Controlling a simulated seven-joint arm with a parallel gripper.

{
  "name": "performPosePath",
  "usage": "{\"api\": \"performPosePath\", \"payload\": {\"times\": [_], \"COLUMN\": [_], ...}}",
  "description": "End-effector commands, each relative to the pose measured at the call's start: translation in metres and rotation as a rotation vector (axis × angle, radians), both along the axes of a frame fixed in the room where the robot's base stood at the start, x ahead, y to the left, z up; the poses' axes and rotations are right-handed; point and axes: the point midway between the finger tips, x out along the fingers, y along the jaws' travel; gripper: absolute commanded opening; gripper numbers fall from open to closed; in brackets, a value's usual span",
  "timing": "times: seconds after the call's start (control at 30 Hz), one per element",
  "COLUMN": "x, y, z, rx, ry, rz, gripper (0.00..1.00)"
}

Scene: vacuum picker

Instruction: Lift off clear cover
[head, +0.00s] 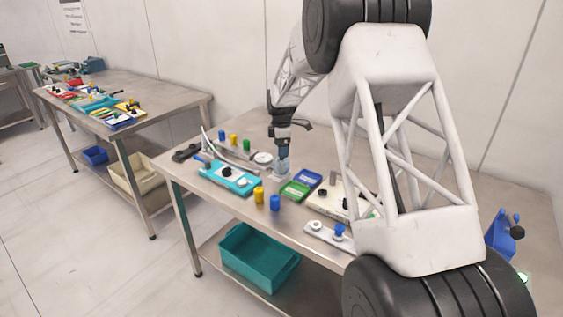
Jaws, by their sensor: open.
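The clear cover (282,169) looks like a small, pale, see-through piece standing on the table, left of the green and blue trays. My gripper (284,154) points down directly above it, with its tip at or very near the cover's top. The view is too small to tell whether they touch. The jaws are open. What lies under the cover cannot be made out.
A teal tray (229,178) lies to the left, with yellow and blue cylinders (267,198) in front. Green (296,190) and blue (308,178) trays and a cream device (329,205) sit to the right. Curved tubes (228,155) lie behind the teal tray.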

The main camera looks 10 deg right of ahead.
Motion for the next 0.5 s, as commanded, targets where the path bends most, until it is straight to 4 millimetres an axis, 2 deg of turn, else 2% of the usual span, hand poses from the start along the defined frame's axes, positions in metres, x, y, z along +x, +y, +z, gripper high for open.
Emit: {"api": "performPosePath", "payload": {"times": [0.5], "x": [0.0], "y": [-0.0002], "z": [-0.0086], "rx": [0.0], "ry": [0.0], "rz": [0.0], "gripper": [0.85]}}
